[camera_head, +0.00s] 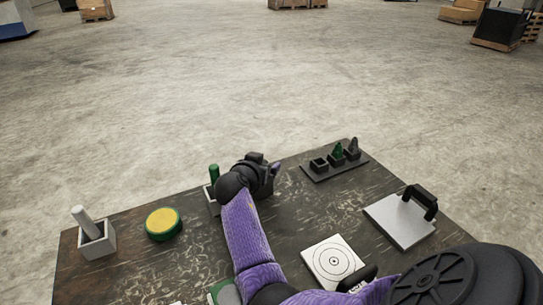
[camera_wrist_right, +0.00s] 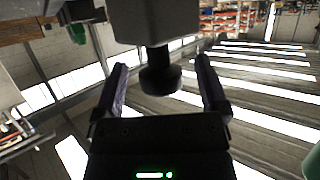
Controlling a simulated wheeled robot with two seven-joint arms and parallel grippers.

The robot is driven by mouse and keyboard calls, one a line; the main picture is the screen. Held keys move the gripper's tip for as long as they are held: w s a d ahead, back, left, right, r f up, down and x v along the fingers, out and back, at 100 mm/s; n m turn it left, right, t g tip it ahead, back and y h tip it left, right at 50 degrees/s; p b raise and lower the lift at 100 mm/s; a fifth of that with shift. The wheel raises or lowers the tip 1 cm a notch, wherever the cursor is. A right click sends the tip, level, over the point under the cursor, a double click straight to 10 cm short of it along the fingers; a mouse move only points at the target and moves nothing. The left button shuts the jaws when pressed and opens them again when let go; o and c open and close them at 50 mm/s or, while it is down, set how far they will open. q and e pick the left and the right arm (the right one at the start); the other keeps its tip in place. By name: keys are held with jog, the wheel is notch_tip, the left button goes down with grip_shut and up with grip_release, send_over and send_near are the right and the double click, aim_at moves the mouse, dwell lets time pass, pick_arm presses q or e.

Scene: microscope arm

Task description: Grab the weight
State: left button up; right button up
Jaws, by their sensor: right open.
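No thing is clearly marked as the weight. In the right wrist view, a grey block (camera_wrist_right: 152,20) with a dark round knob (camera_wrist_right: 160,78) is the likeliest candidate. The knob sits between the two spread fingers of my right gripper (camera_wrist_right: 160,85), with a gap on each side. In the head view my right gripper (camera_head: 272,172) is over the back middle of the table, beside a green cylinder (camera_head: 214,172) in a grey holder. There the knobbed block cannot be made out and may be hidden by the gripper. My left gripper is not in view.
On the dark table (camera_head: 190,262) are a box with a white cylinder (camera_head: 84,222), a yellow-green button (camera_head: 163,224), a slotted tray (camera_head: 335,168), a plate with black handle (camera_head: 400,220) and a target card (camera_head: 337,262). Open floor lies beyond.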

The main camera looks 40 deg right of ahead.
jog(key=shift+w+d+f, duration=0.25)
jog(key=shift+d, duration=0.35)
jog(key=shift+s+a+r, duration=0.1)
jog(key=shift+a+r, duration=0.05)
jog(key=shift+a, duration=0.05)
jog(key=shift+s+a+r, duration=0.15)
jog(key=shift+a+r, duration=0.1)
jog(key=shift+a, duration=0.2)
jog(key=shift+c, duration=0.6)
jog(key=shift+a, duration=0.1)
jog(key=shift+c, duration=1.1)
jog(key=shift+f, duration=0.15)
jog(key=shift+c, duration=1.2)
grip_shut()
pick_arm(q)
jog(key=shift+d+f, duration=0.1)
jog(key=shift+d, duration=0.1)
